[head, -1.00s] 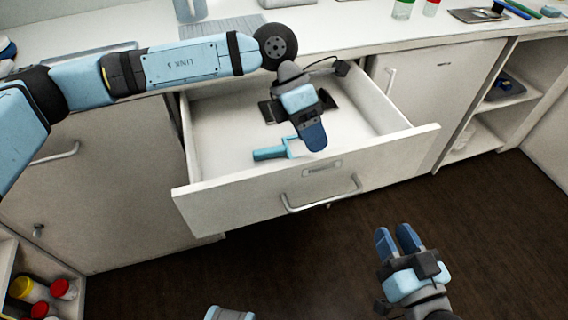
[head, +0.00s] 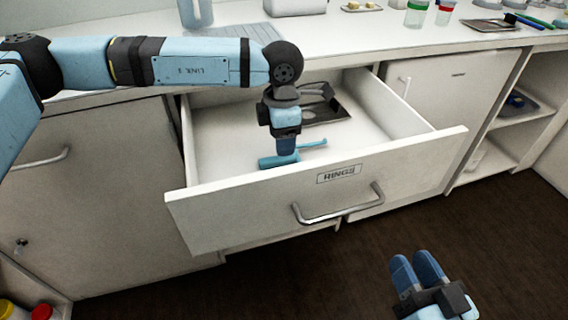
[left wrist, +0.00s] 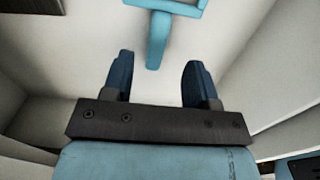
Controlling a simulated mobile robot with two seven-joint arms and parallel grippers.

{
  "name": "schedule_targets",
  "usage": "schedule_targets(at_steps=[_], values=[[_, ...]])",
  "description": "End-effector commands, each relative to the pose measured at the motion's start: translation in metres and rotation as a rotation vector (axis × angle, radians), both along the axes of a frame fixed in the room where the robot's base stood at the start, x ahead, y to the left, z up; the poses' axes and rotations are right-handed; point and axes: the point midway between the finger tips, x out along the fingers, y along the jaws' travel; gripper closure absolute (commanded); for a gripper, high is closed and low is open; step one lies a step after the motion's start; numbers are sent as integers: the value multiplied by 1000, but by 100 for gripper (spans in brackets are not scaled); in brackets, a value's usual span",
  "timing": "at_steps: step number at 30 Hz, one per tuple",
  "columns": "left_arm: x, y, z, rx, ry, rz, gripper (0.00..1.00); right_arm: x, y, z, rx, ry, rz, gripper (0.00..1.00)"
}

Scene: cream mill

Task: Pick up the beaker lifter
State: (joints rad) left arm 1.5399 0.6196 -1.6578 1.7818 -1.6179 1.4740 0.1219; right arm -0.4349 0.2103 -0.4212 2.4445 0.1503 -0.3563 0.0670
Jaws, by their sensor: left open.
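The beaker lifter, a light blue tool with a thick handle (head: 276,161) and a thinner part reaching right, lies in the open drawer (head: 225,135) near its front. My left gripper (head: 287,147) points down over it and hides part of it. In the left wrist view, my left gripper (left wrist: 159,76) is open and empty, and the handle of the beaker lifter (left wrist: 157,42) lies beyond the fingertips, roughly in line with the gap. My right gripper (head: 414,260) hangs low over the dark floor with its fingers close together; I cannot tell whether they touch.
A dark tray (head: 325,108) lies at the back of the drawer. The drawer front (head: 340,190) carries a label and a bar handle (head: 338,207). The countertop (head: 345,30) above holds jars with green and red lids. Drawer walls stand close around the left gripper.

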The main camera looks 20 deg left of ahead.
Motion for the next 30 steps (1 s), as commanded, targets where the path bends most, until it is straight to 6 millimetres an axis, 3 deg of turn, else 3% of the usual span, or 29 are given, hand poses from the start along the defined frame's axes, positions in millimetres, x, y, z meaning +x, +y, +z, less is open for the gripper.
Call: schedule_targets(at_steps=[12, 20, 21, 27, 28, 30], values=[[5, -3, -51, 0, 0, 1, 47, 0, 2, -35, -52, 92, 34, 63], [5, -3, -53, -1, -1, 1, 47, 0, 3, -36, -56, 101, 37, 63], [5, -3, -53, 0, 0, 1, 49, 0, 3, -36, -56, 101, 37, 63], [5, -3, -53, 0, 0, 1, 95, 0, 3, -36, -56, 100, 37, 63], [5, -3, -53, 0, 0, 1, 100, 0, 3, -36, -56, 100, 37, 63], [5, -3, -53, -1, -1, 1, 100, 0, 3, -36, -57, 101, 37, 63]])
